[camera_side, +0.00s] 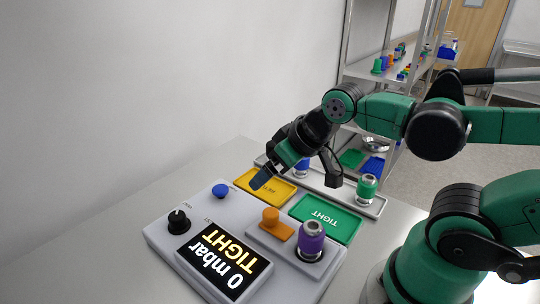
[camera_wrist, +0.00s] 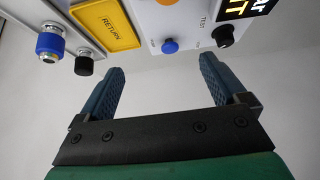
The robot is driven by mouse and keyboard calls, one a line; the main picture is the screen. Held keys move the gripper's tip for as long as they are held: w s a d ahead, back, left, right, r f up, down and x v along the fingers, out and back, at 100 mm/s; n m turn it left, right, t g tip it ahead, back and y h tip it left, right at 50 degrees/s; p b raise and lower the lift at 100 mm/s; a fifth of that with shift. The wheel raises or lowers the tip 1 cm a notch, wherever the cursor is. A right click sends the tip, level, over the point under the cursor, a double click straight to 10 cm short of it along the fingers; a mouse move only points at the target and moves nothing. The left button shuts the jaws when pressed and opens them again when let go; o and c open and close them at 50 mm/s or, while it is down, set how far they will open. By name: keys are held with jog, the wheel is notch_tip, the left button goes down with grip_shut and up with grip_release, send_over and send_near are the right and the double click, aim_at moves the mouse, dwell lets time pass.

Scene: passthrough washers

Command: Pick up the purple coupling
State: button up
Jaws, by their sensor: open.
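The purple coupling (camera_side: 311,238) stands upright at the front right corner of the grey test unit in the side view, with a silver top. It does not show in the wrist view. My gripper (camera_side: 262,181) is above the far side of the unit, near the yellow tray, well to the left of and behind the coupling. In the wrist view my gripper (camera_wrist: 160,75) has its two blue fingers wide apart with nothing between them.
The test unit carries a display (camera_side: 224,258), black knob (camera_side: 178,221), blue button (camera_side: 220,190) and orange piece (camera_side: 271,217).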

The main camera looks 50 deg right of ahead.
aim_at(315, 225)
jog(key=s+n+g, duration=0.1)
jog(key=s+g, duration=0.1)
jog(key=s, duration=0.1)
jog(key=s+a+f+n+g, duration=0.1)
jog(key=s+n+g, duration=0.1)
jog(key=s, duration=0.1)
jog(key=s+f+n+g, duration=0.1)
jog(key=s+g, duration=0.1)
jog(key=g, duration=0.1)
jog(key=shift+s+a+f, duration=0.1)
jog(key=shift+s+a, duration=0.25)
jog(key=shift+s, duration=0.05)
jog(key=shift+f, duration=2.7)
grip_shut()
jog(key=shift+r, duration=0.1)
